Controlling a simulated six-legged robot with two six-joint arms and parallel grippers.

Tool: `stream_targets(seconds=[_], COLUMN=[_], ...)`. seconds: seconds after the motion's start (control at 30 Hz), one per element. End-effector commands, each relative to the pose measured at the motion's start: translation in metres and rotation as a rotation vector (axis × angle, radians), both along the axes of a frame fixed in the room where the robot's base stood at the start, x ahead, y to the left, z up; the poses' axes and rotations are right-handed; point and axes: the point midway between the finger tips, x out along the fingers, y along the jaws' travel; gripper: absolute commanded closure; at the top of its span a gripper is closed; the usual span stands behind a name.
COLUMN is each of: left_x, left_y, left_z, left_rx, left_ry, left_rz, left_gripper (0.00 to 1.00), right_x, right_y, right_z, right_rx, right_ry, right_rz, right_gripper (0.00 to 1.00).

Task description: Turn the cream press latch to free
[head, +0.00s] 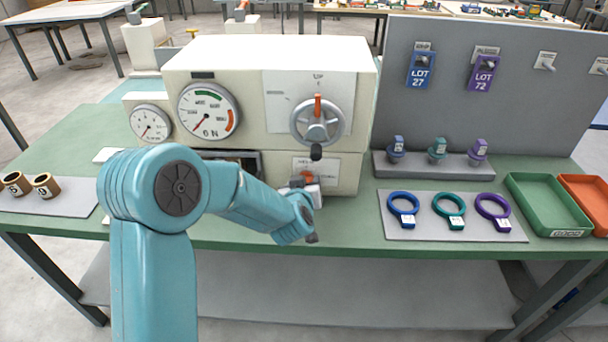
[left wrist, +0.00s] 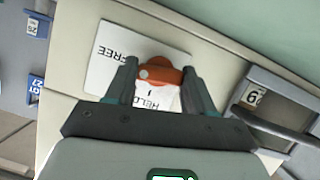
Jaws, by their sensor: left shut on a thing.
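The cream press (head: 270,60) stands on the green bench, with two dials and a large lever marked UP on its front. Its latch plate (head: 325,165) is low on the right of the front. In the left wrist view the plate (left wrist: 112,75) reads FREE at one end and HELD near the gripper. The orange latch (left wrist: 165,74) lies between my left fingertips (left wrist: 158,84), which are shut on it, beside the HELD word. In the head view my left gripper (head: 304,186) reaches this plate and hides part of it. My right gripper is not in view.
Blue, teal and purple rings lie on a grey mat (head: 430,232) to the right, with matching knobs on a rack (head: 420,165) behind. A green tray (head: 550,205) and an orange tray (head: 590,195) are further right. Brass bushings (head: 45,184) sit at the left.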

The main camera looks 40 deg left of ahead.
Motion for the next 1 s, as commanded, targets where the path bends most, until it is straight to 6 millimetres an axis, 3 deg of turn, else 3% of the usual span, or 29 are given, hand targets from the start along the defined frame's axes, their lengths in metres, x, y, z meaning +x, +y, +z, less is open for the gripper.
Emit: stream_targets(seconds=[0.03, 0.3, 0.97, 1.0], left_x=[0.001, 0.001, 0.002, 0.002], left_y=[0.0, 0.0, 0.0, 0.0], left_z=[0.006, 0.004, 0.002, 0.002], left_rx=[0.029, 0.141, 0.191, 0.191], left_ry=[0.013, 0.079, 0.107, 0.107], left_rz=[0.001, 0.001, 0.002, 0.001], left_gripper=[0.77, 0.77, 0.77, 0.4], right_x=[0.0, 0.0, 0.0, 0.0], right_y=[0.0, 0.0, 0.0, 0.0], right_z=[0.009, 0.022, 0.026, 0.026], right_rx=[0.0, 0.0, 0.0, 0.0], right_ry=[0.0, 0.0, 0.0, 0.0], right_rz=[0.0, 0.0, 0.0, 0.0], right_gripper=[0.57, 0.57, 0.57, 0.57])
